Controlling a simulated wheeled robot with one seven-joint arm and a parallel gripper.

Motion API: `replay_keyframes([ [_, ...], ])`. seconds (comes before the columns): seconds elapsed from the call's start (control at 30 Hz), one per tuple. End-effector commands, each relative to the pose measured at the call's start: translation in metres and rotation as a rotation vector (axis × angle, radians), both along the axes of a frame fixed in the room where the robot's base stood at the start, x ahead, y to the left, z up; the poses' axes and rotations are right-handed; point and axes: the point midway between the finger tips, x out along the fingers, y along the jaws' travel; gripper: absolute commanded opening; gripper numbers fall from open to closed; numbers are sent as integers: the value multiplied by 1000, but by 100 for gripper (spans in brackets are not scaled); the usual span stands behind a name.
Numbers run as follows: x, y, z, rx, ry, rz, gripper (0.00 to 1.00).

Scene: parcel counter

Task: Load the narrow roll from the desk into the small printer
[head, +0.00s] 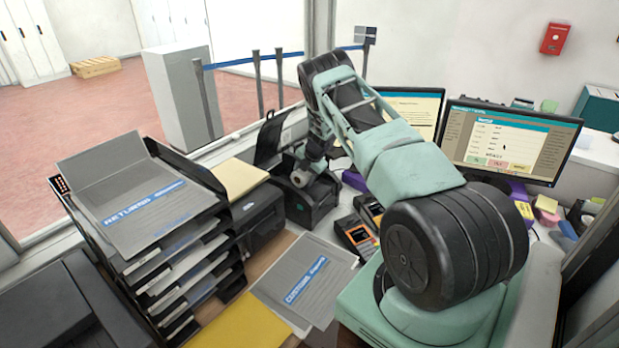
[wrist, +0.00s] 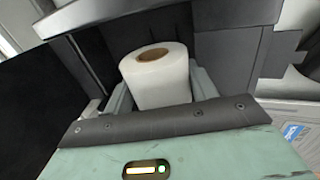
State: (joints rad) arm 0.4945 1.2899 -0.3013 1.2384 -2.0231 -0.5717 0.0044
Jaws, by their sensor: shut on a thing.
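The narrow roll (wrist: 160,84) is white with a brown core and stands between the fingers of my gripper (wrist: 163,88) in the wrist view. My gripper is shut on it. In the head view the roll (head: 300,178) shows at the small printer (head: 312,205), below my wrist. The small printer is black and its lid (head: 270,140) stands raised. Dark printer walls (wrist: 225,60) surround the roll in the wrist view. I cannot tell whether the roll touches the printer's floor. My wrist hides part of the printer.
A wider black printer (head: 258,222) with a yellow envelope (head: 238,177) on top stands to the left. A stacked tray unit (head: 175,262) is further left. Card terminals (head: 355,236) are close on the right. Monitors (head: 512,142) stand behind my arm.

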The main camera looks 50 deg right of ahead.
Motion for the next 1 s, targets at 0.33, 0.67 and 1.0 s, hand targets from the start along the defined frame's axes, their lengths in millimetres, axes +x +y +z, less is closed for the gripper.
replay_keyframes([
  [0.33,17,2,-43,-1,1,1,30],
  [0.67,26,2,-62,0,3,0,30],
  [1.0,27,3,-65,1,3,-2,30],
])
